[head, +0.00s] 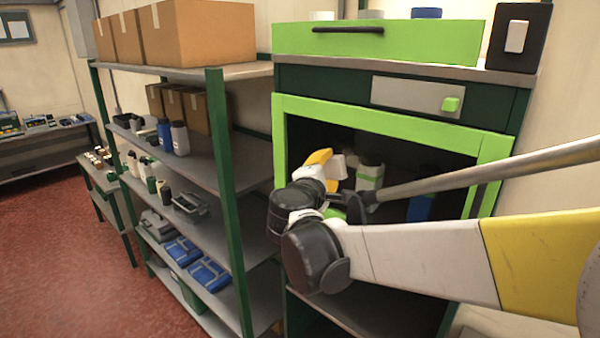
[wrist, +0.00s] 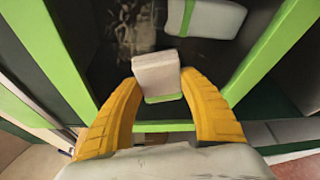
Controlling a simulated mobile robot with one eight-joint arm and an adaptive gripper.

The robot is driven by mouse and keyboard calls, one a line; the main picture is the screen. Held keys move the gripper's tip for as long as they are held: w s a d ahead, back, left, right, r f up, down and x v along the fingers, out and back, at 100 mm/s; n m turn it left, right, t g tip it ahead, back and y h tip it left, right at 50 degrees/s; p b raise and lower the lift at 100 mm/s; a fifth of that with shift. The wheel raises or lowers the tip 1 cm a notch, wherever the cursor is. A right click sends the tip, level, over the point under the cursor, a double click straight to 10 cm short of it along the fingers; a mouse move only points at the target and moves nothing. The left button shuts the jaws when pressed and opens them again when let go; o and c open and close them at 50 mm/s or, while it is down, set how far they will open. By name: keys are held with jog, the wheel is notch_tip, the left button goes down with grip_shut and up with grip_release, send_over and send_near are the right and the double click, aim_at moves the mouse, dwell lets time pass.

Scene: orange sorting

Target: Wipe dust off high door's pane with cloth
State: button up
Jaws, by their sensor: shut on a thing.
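The high door (head: 395,126) has a bright green frame around a dark pane. It is on the cabinet, below a control panel. In the wrist view its frame (wrist: 63,70) runs down both sides of the pane. Pale dust smudges (wrist: 137,25) show on the pane at upper left. My gripper (wrist: 157,82) has yellow fingers shut on a small pale, block-like cloth (wrist: 156,72) with a green edge. In the head view my gripper (head: 322,165) is in front of the left part of the pane. I cannot tell whether the cloth touches the pane.
Bottles with green (head: 370,174) and blue (head: 420,207) parts show behind the pane. A metal shelf rack (head: 240,190) with boxes and bottles stands close on the left. Red floor (head: 50,250) is open at far left.

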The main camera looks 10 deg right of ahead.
aim_at(376, 173)
jog(key=shift+w+a+f, duration=0.1)
jog(key=shift+w+a, duration=0.6)
jog(key=shift+w, duration=0.3)
jog(key=shift+r+p, duration=0.55)
jog(key=shift+r, duration=0.6)
jog(key=shift+s+d+p, duration=0.4)
jog(key=shift+s+d, duration=1.05)
jog(key=shift+s, duration=0.55)
jog(key=shift+s+d+p, duration=0.4)
jog(key=shift+s+d, duration=1.05)
jog(key=shift+s, duration=0.5)
jog(key=shift+s+d+p, duration=0.4)
jog(key=shift+s+d, duration=1.05)
jog(key=shift+s, duration=0.55)
jog(key=shift+f, duration=0.1)
jog(key=shift+s+a, duration=0.2)
jog(key=shift+a, duration=0.3)
jog(key=shift+s+a+p, duration=0.2)
jog(key=shift+s+a, duration=0.55)
jog(key=shift+a, duration=0.25)
jog(key=shift+s+a+p, duration=0.2)
jog(key=shift+s+a, duration=0.55)
jog(key=shift+a, duration=0.2)
